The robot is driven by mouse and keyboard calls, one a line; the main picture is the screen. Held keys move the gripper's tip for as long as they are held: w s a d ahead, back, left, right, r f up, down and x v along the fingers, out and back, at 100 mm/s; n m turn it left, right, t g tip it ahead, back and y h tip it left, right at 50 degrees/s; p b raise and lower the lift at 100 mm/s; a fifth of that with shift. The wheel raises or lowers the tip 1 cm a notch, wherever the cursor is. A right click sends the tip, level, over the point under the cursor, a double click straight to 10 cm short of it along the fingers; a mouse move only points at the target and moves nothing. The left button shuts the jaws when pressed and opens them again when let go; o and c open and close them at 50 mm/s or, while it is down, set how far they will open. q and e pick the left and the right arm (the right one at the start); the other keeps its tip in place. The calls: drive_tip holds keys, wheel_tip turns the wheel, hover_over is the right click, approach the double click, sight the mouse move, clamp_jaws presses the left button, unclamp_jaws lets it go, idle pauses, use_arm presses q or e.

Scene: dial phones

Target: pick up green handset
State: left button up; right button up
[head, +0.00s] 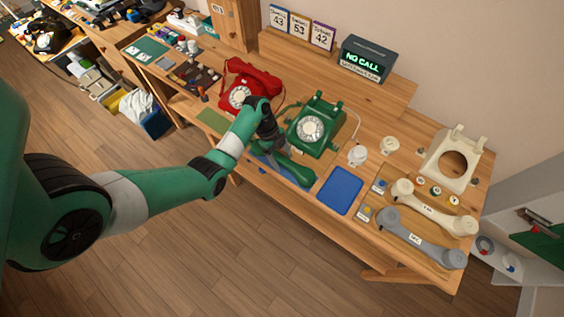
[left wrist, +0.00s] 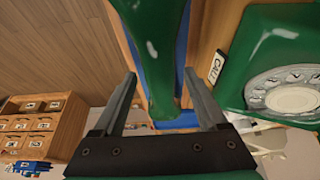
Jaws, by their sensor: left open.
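The green handset (head: 290,169) lies at the front edge of the bench, over a blue mat (head: 304,182). My left gripper (head: 274,148) is directly above the handset and partly hides it. In the left wrist view the open fingers (left wrist: 160,76) stand on either side of the green handset (left wrist: 158,50). I cannot tell whether they touch it. The green dial phone (head: 316,125) stands just behind the handset, its cradle empty. Its body and dial (left wrist: 291,92) show at the right of the wrist view.
A red phone (head: 240,96) with its handset stands left of the green one. An empty blue mat (head: 341,189) lies to the right. Cream (head: 434,209) and grey (head: 420,239) handsets lie at the right end, near a cream phone shell (head: 453,160). A lit sign (head: 363,61) stands behind.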

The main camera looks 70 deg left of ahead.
use_arm(q)
drive_tip(key=shift+c, duration=0.3)
drive_tip(key=shift+r, duration=0.1)
clamp_jaws()
